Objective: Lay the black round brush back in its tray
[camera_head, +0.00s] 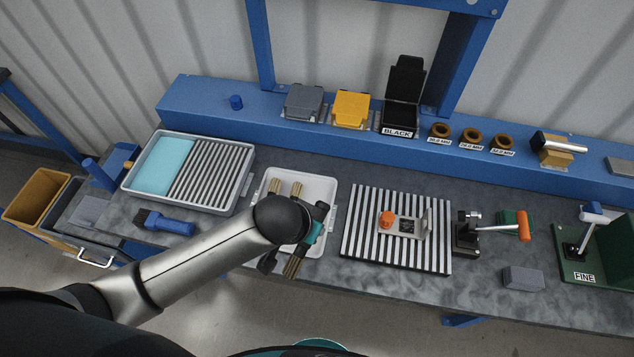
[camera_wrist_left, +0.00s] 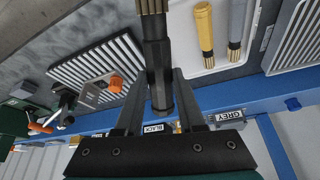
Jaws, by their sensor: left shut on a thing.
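My left gripper (camera_wrist_left: 160,97) is shut on the black round brush (camera_wrist_left: 157,58), its fingers on either side of the black handle. In the head view the brush's tan bristles (camera_head: 292,267) show below my left gripper (camera_head: 303,240), at the front edge of the white tray (camera_head: 327,187). The wrist hides part of the brush and tray there. The tray also shows in the left wrist view (camera_wrist_left: 216,62), beside the held brush. I cannot tell the brush's exact height. A yellow brush (camera_wrist_left: 204,30) and a grey-blue brush (camera_wrist_left: 236,25) lie in the tray. My right gripper is out of view.
A ribbed tray with a cyan pad (camera_head: 165,165) stands left of the white tray, and a blue-handled brush (camera_head: 165,222) lies in front of it. A striped rack (camera_head: 360,230) with a metal plate stands right. Lidded boxes, including yellow (camera_head: 351,107), line the back ledge.

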